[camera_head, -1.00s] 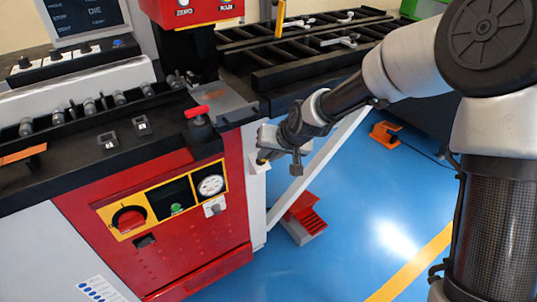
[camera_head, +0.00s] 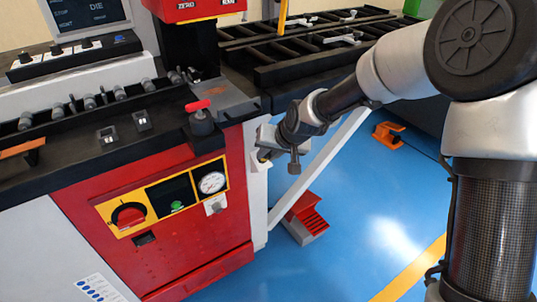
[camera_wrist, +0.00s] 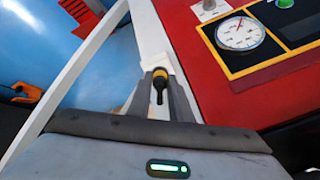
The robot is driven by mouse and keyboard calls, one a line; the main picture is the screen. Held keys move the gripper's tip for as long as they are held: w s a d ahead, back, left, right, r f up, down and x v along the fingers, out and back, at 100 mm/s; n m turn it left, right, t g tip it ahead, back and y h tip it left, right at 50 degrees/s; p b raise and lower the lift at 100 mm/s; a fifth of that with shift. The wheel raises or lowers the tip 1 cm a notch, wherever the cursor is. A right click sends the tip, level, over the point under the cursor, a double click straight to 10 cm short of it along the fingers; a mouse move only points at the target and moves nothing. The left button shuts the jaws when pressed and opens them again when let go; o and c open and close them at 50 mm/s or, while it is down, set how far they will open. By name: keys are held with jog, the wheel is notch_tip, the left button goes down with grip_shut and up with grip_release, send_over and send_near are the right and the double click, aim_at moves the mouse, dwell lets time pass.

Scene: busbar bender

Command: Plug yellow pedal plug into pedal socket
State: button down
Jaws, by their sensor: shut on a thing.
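The yellow plug with a black body (camera_wrist: 160,84) sits between the two fingers of my gripper (camera_wrist: 161,98) in the wrist view. My gripper is shut on it. The plug's far end points at a white box (camera_wrist: 155,62) on the white side panel beside the red machine front, which looks like the pedal socket. The plug tip meets or nearly meets this box; I cannot tell how deep it sits. In the head view, my gripper (camera_head: 264,146) is at the white panel's edge, right against the box (camera_head: 256,164). The plug is mostly hidden there.
A red foot pedal (camera_head: 305,216) stands on the blue floor below. An orange pedal (camera_head: 387,134) is farther right. A white diagonal brace (camera_head: 318,167) runs close beside my gripper.

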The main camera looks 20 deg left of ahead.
jog(key=c, duration=1.5)
grip_release()
jog(key=shift+f, duration=0.1)
jog(key=shift+c, duration=0.2)
jog(key=p+v, duration=0.6)
jog(key=v, duration=1.1)
jog(key=shift+d+r, duration=0.15)
jog(key=shift+r, duration=0.1)
